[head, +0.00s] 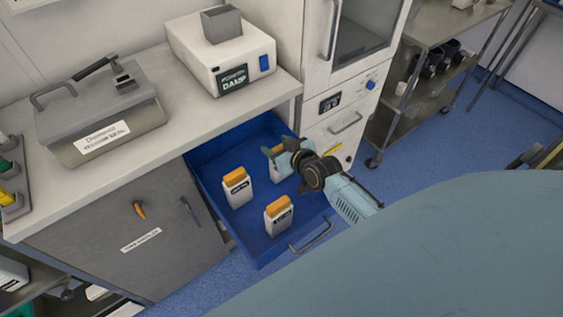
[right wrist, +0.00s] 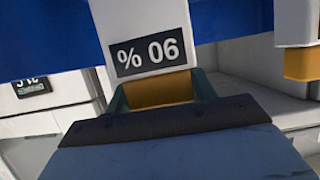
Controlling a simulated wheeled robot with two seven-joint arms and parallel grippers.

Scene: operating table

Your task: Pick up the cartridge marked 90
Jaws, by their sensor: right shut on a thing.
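An open blue drawer (head: 255,245) holds white cartridges with orange tops. My right gripper (head: 276,153) reaches in from the right and is shut on the cartridge at the back right (head: 279,171). In the right wrist view its green fingers (right wrist: 160,88) clasp the orange top, and the white body of this cartridge (right wrist: 150,12) has a dark label that reads 90 % upside down. I cannot tell whether it is clear of the drawer floor. Two other cartridges stand at the left (head: 237,188) and the front (head: 278,214); their labels are too small to read. My left gripper is out of view.
A grey counter (head: 150,170) above the drawer's left side carries a metal box (head: 99,115) and a white device (head: 222,55). A white cabinet (head: 345,125) stands behind the drawer. Another orange-topped cartridge (right wrist: 300,62) shows close by in the right wrist view.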

